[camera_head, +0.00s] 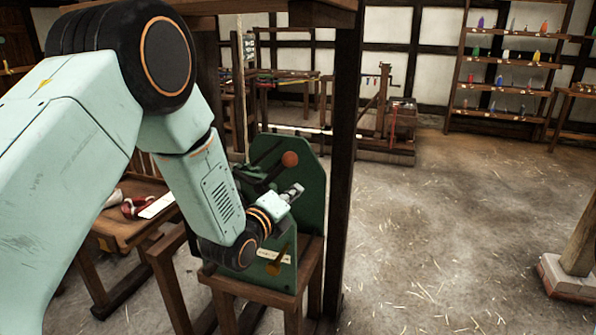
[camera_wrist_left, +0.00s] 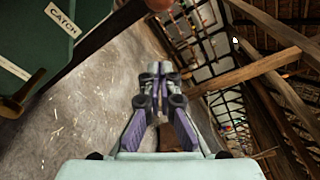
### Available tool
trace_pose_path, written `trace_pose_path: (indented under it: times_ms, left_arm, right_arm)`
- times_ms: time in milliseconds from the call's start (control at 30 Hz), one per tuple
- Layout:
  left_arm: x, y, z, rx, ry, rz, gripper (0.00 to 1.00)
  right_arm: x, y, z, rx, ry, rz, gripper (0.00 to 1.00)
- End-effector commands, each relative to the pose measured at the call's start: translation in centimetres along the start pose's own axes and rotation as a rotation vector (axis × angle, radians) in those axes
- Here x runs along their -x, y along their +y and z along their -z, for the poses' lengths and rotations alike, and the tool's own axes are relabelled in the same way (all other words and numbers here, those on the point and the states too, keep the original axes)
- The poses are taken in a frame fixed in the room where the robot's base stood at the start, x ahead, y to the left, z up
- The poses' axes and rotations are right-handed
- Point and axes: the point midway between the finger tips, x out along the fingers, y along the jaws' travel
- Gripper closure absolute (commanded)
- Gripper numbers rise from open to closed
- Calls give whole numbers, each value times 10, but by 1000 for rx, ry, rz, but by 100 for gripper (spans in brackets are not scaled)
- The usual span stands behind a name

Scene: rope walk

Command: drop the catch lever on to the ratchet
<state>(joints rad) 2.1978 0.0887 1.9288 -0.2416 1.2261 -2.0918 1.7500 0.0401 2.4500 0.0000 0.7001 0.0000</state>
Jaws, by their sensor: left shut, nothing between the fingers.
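A dark green machine panel (camera_head: 312,190) stands on a wooden stand. A dark lever with an orange-red ball knob (camera_head: 290,158) sticks up at its top; the knob also shows at the top edge of the left wrist view (camera_wrist_left: 158,4). A brass lever (camera_head: 277,263) sits low on the panel beside a pale label (camera_head: 273,256). A label reading CATCH (camera_wrist_left: 61,19) shows in the left wrist view. My left gripper (camera_head: 294,191) is shut and empty in front of the panel, below the knob and apart from it. The ratchet cannot be made out. My right gripper is out of view.
A wooden post (camera_head: 345,160) rises just right of the panel. A wooden bench (camera_head: 130,225) with a red-and-white item stands at left. Shelves (camera_head: 505,60) with coloured pieces stand at the back. The straw-strewn floor (camera_head: 460,220) at right is open.

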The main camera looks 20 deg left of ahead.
Motion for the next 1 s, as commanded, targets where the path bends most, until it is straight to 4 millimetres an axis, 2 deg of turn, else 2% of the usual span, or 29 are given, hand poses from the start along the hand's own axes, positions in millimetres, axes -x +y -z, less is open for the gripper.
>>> trace_pose_path:
  times_ms: [167,800,1000]
  left_arm:
    - [-12,-1,0,-2,-2,1,100]
    - [-99,0,0,1,-2,0,100]
    - [-90,-2,-28,4,-4,-2,100]
  right_arm:
    - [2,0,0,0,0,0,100]
    - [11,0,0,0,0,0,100]
    - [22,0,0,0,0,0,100]
